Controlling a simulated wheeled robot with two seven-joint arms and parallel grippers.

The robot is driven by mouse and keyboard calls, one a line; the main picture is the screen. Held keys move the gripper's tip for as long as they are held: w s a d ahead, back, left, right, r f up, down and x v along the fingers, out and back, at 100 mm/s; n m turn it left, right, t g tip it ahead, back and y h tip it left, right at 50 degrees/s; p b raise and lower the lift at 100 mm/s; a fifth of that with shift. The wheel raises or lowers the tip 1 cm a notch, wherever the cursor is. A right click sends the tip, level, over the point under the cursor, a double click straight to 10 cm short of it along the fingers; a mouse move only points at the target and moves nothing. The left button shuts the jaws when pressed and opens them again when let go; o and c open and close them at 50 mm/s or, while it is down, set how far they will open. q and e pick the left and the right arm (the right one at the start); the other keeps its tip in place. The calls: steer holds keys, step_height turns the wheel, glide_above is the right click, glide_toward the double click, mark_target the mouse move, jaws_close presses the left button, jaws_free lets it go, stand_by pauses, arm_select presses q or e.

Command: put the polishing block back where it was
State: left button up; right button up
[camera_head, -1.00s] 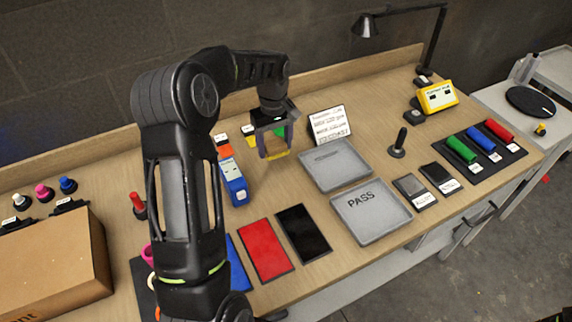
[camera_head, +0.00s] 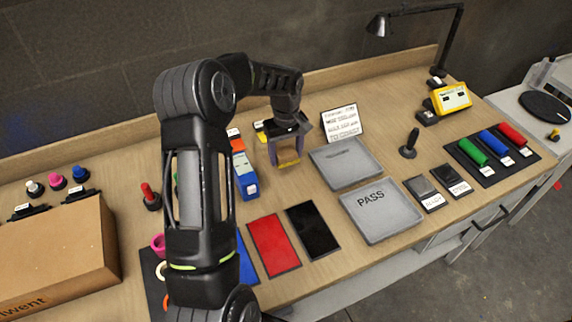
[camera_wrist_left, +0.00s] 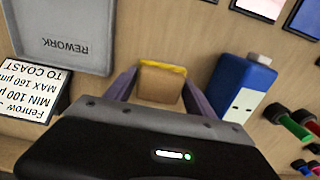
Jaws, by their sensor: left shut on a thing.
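My left gripper (camera_head: 287,163) is shut on a small tan block with a yellow edge, taken to be the polishing block (camera_wrist_left: 160,84). In the left wrist view the block sits between both fingers. In the head view only its yellow lower edge shows between the fingertips. The gripper points down over the bench, between the blue-and-orange bottle-like thing (camera_head: 244,175) and the REWORK tray (camera_head: 345,163). I cannot tell whether the block touches the bench. My right gripper is not in view.
The PASS tray (camera_head: 375,210) lies in front of the REWORK tray. Red (camera_head: 272,246) and black (camera_head: 313,231) panels lie nearer the front edge. A sign card (camera_head: 341,123) stands behind the trays. Bare wood surrounds the gripper. A cardboard box (camera_head: 55,255) stands at left.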

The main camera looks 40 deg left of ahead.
mark_target(286, 172)
arm_select(q)
steer(key=shift+f+b, duration=1)
steer(key=shift+f, duration=1.5)
steer(key=shift+f, duration=0.25)
steer(key=o, duration=1.6)
steer(key=shift+r, duration=0.1)
steer(key=shift+r, duration=0.3)
step_height(286, 172, up, 4)
steer(key=shift+f+p, duration=0.1)
steer(key=shift+p, duration=0.95)
step_height(286, 172, up, 8)
steer(key=shift+f, duration=0.1)
